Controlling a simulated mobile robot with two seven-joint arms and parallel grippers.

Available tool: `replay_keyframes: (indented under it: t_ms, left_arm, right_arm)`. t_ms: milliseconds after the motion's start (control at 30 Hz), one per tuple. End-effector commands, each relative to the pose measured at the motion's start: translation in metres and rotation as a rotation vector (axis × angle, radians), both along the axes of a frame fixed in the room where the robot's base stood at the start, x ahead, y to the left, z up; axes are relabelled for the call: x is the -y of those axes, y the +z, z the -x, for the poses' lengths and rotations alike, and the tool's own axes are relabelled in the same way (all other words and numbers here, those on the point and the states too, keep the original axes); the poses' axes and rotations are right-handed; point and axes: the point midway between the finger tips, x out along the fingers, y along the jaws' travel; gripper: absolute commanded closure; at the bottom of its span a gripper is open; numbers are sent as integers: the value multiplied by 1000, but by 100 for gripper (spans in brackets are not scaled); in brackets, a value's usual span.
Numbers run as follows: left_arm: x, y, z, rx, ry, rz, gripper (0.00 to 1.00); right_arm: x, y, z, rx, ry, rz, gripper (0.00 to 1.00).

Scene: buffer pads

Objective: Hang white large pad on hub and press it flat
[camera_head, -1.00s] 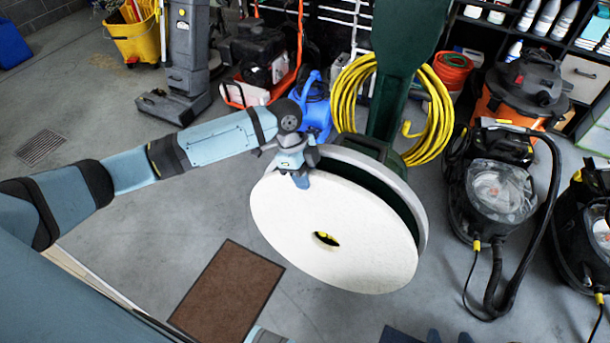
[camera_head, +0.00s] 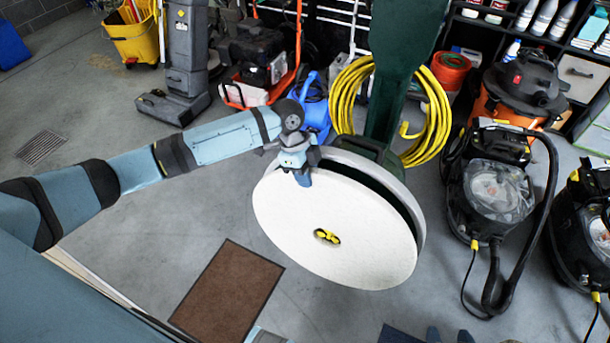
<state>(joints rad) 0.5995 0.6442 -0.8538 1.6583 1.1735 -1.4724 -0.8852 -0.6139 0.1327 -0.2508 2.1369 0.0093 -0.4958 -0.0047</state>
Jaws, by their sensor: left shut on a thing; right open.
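The white large pad (camera_head: 300,215) is a round disc, tilted, in front of the green machine's round head. My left gripper (camera_head: 303,178) is shut on the pad's upper left edge. The yellow hub (camera_head: 327,237) shows in the pad's centre hole and seems to stick through it. A dark gap shows between the pad's upper right edge and the grey-rimmed disc (camera_head: 418,215) behind, so the pad is not flat against it there. The fingertips of my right gripper (camera_head: 449,338) show at the bottom edge, apart and empty, below the pad.
The machine's green column (camera_head: 392,90) rises behind the pad. A yellow hose coil (camera_head: 438,115) hangs beside it. A black vacuum (camera_head: 495,190) stands on the right. A brown mat (camera_head: 228,290) lies on the floor at lower left. Space directly in front of the pad looks clear.

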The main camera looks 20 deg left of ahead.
Motion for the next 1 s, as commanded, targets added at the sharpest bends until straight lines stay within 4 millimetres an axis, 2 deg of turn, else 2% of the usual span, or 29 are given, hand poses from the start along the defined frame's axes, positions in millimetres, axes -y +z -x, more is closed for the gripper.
replay_keyframes:
  t_ms: [1000]
  left_arm:
    - [0, -1, -13, 0, 1, 0, 100]
  right_arm:
    - [0, 4, 0, 0, 0, 0, 44]
